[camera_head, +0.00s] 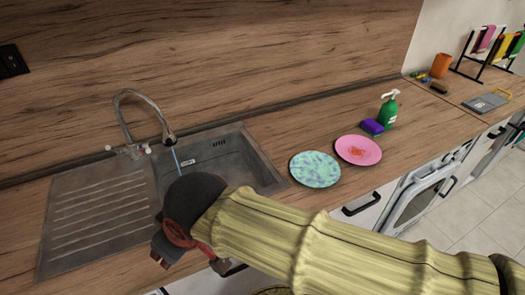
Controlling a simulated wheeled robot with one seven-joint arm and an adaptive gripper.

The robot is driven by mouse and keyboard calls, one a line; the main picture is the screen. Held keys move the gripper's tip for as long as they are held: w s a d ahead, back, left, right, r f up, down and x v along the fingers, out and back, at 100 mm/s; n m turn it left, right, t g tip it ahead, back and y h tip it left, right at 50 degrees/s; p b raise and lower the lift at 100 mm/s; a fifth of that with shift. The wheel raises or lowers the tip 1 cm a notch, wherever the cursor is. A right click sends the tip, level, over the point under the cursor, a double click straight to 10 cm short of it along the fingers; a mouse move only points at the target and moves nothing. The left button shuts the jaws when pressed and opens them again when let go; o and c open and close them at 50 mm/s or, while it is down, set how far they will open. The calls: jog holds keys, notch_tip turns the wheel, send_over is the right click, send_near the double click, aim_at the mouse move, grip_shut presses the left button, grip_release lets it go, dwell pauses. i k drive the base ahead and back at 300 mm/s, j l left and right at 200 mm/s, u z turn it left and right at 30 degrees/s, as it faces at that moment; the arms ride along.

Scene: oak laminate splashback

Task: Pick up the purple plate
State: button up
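No plate of a clear purple colour shows. A pink plate (358,150) with a red-orange smear at its middle lies flat on the wooden counter, right of the sink. A teal plate mottled with pale patches (315,169) lies just left of it and nearer to me. My gripper (195,265) is at the lower left, by the sink's front edge, well away from both plates. Its two fingertips show apart, so it looks open, and I see nothing held. The dark wrist hides part of the gripper.
A sink (235,150) with a drainboard and a tap (135,110) lies left of the plates. A purple sponge (372,127) and green soap bottle (388,110) stand behind the pink plate. A rack (480,45) and orange cup (441,65) are far right.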

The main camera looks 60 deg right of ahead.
aim_at(313, 169)
jog(key=z, duration=2.45)
jog(key=k+l, duration=0.2)
jog(key=l, duration=0.2)
jog(key=k+l+u, duration=0.15)
jog(key=l, duration=0.3)
jog(key=k+l, duration=0.25)
jog(key=l+u, duration=0.05)
jog(key=l, duration=0.1)
